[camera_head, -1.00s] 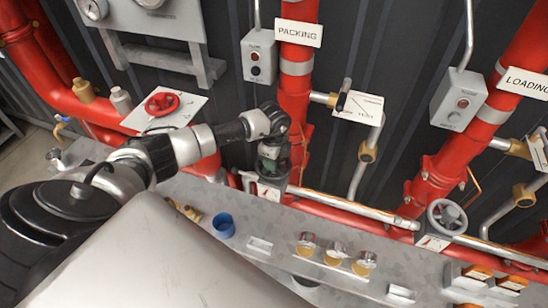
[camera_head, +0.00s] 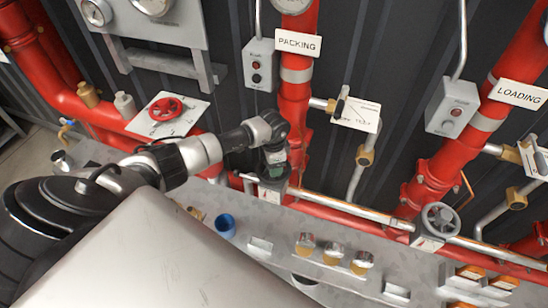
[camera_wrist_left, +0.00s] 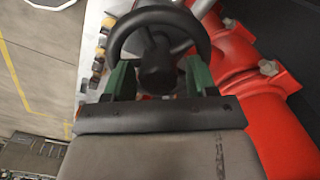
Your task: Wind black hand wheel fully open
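The black hand wheel (camera_wrist_left: 160,32) fills the top of the left wrist view, with its rim, spokes and round hub showing. My left gripper (camera_wrist_left: 158,78) is at the wheel, its two green fingers standing apart on either side of the hub. I cannot tell whether the fingers press on it. In the head view my left gripper (camera_head: 273,168) points down in front of the red PACKING pipe (camera_head: 293,105). The black wheel is hidden there by the gripper and wrist. My right gripper is not in view.
A red hand wheel (camera_head: 166,109) sits on a white plate to the left. A grey hand wheel (camera_head: 440,218) stands to the right by the LOADING pipe (camera_head: 450,160). A blue cup-like part (camera_head: 225,225) and several brass-and-silver caps (camera_head: 333,250) line the grey panel.

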